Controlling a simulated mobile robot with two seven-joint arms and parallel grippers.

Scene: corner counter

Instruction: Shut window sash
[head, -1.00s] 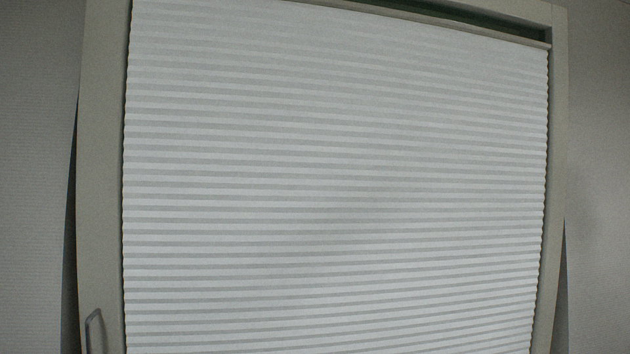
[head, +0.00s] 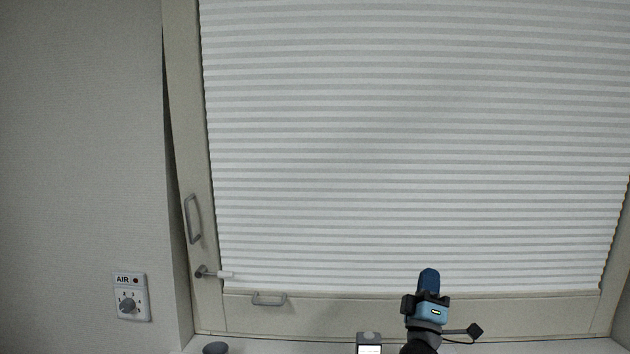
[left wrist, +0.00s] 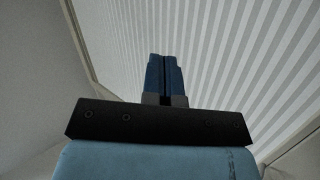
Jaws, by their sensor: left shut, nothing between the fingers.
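The window sash (head: 190,130) has a pale beige frame around a white pleated blind (head: 420,140). A narrow dark gap shows along its upper left edge and thins downward, so the sash looks tilted out from the wall. My left gripper (head: 428,272), with blue fingers, is shut and empty in front of the lower blind. In the left wrist view its fingers (left wrist: 165,76) point toward the blind.
An AIR dial panel (head: 131,298) is on the wall left of the window. A pale sill (head: 540,346) runs below, with a round grey object (head: 215,348) and a small grey device (head: 369,342) at the bottom edge.

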